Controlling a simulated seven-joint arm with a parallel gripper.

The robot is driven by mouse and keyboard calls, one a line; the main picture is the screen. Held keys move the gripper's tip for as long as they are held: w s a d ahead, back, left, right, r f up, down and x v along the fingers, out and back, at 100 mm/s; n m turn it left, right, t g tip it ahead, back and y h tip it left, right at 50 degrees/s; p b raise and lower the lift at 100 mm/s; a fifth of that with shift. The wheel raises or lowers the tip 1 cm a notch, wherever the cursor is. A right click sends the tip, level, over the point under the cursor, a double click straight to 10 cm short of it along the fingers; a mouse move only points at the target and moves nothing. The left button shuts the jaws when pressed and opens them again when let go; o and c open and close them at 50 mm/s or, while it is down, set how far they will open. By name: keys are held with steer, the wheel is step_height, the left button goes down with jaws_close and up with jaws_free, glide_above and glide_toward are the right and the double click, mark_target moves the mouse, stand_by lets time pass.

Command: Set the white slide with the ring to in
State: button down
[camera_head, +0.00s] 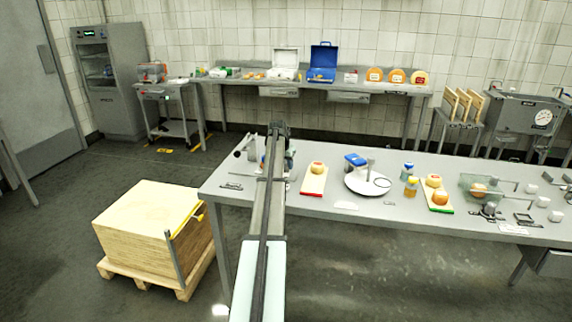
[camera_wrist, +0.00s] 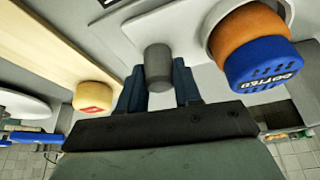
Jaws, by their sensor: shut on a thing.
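In the wrist view my gripper (camera_wrist: 158,85) is shut on a grey round knob (camera_wrist: 158,62), with one dark blue finger on each side. The knob stands at a white slide piece (camera_wrist: 180,32), which runs toward the upper right. Beside it a pale ring (camera_wrist: 217,14) curves by an orange jar with a blue lettered lid (camera_wrist: 262,62). How far the ring goes round the jar is cut off at the top edge. In the head view my arm hides most of the slide at the table's left end.
A crate on a pallet (camera_head: 150,225) stands at front left.

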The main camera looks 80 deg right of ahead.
steer(key=w, duration=1)
steer(key=shift+w, duration=0.15)
steer(key=c, duration=0.8)
jaws_free()
steer(key=shift+w, duration=0.1)
steer(key=v, duration=1.3)
steer(key=shift+a+r, duration=0.15)
steer(key=shift+r, duration=0.25)
